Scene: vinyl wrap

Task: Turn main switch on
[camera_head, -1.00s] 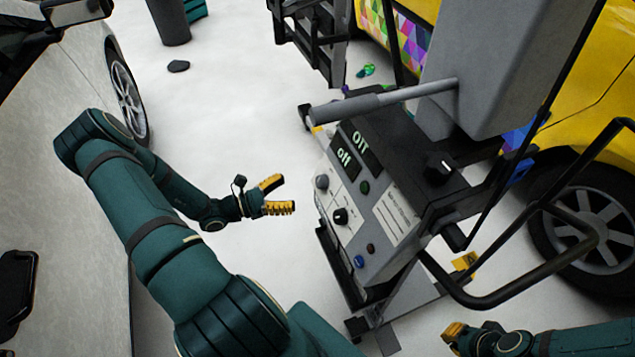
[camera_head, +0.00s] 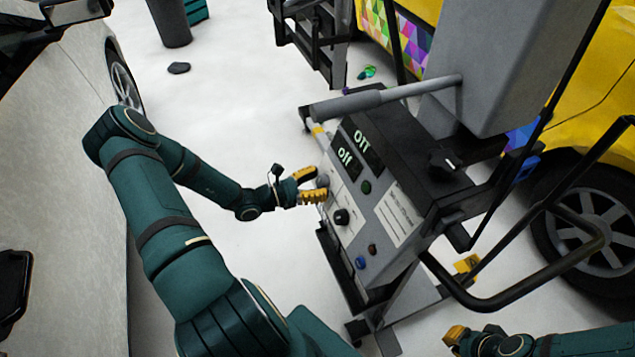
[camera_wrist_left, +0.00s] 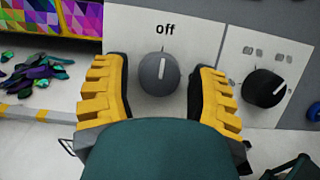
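The main switch is a grey round knob (camera_wrist_left: 159,73) under the word "off" on the machine's panel. In the left wrist view its white mark points up at "off". My left gripper (camera_wrist_left: 158,90) is open, with one yellow finger on each side of the knob. I cannot tell whether either finger touches it. In the head view my left gripper (camera_head: 316,186) is at the panel's left edge and partly covers the knob (camera_head: 323,181). My right gripper (camera_head: 452,337) is at the bottom right, away from the panel; its finger opening is unclear.
A black knob (camera_wrist_left: 264,87) sits right of the grey one. The panel also has a green button (camera_head: 366,187), a blue button (camera_head: 360,262), a red button (camera_head: 372,249) and two displays reading "Off" (camera_head: 361,140). A black bar handle (camera_head: 560,275) juts out at right.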

